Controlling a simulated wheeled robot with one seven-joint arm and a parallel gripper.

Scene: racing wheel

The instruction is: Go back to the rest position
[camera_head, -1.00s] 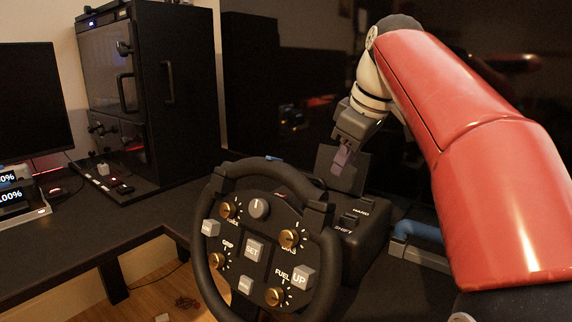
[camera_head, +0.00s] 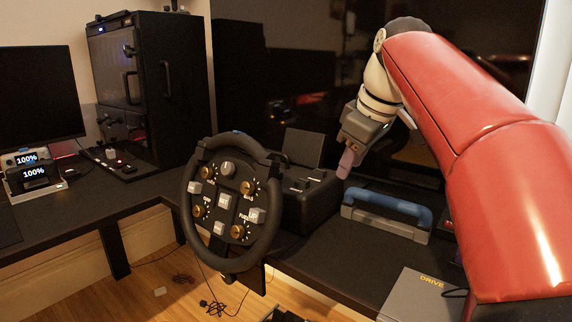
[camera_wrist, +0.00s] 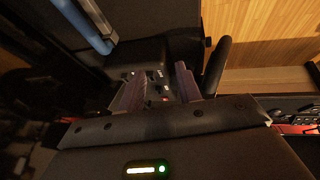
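My gripper (camera_head: 347,164) hangs at the end of my red arm, tilted downward, right of the racing wheel and in front of the large dark screen. In the wrist view its two purple-grey fingers (camera_wrist: 158,88) stand apart with nothing held between them. The black racing wheel (camera_head: 230,205), with knobs and grey buttons on its face, stands at the middle left of the head view, apart from my gripper. The black wheel base box (camera_head: 308,207), with switches and an upright plate on top, is left of the gripper. The wrist view shows switches between the fingers.
A blue-handled grey case (camera_head: 388,213) lies on the black desk below and right of my gripper. A grey box marked DRIVE (camera_head: 415,296) is near the front right. A black cabinet (camera_head: 150,90), a monitor (camera_head: 38,95) and 100% displays (camera_head: 30,172) are at left.

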